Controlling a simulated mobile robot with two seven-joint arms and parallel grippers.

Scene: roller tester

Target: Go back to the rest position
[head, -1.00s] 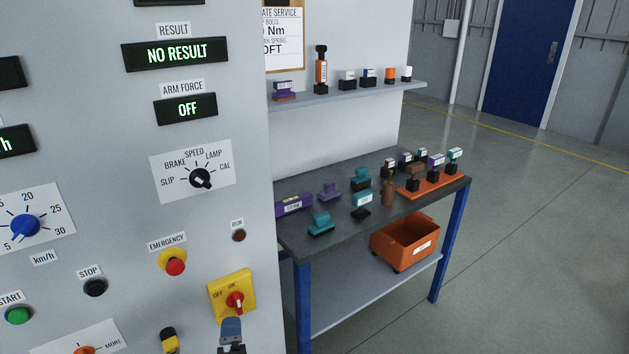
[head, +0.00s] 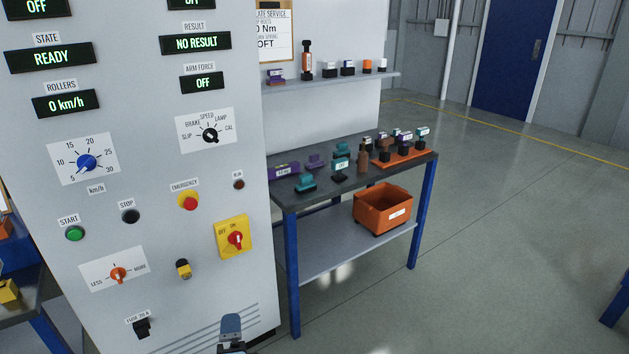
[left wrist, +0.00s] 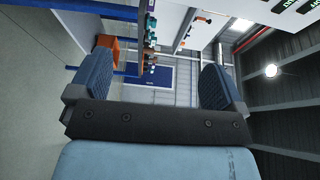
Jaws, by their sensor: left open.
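My left gripper (head: 231,330) shows at the bottom edge of the head view, in front of the lower right part of the grey control cabinet (head: 150,210). In the left wrist view its two blue padded fingers (left wrist: 158,85) stand wide apart with nothing between them. The gripper is apart from the cabinet's controls. The yellow main switch plate (head: 233,237) with its red knob is above it in the picture. My right gripper is in neither view.
A dark-topped workbench (head: 290,201) with blue legs stands right of the cabinet and carries several small parts. An orange bin (head: 383,208) sits on its lower shelf. A wall shelf (head: 340,82) is above. Open floor (head: 500,220) lies to the right.

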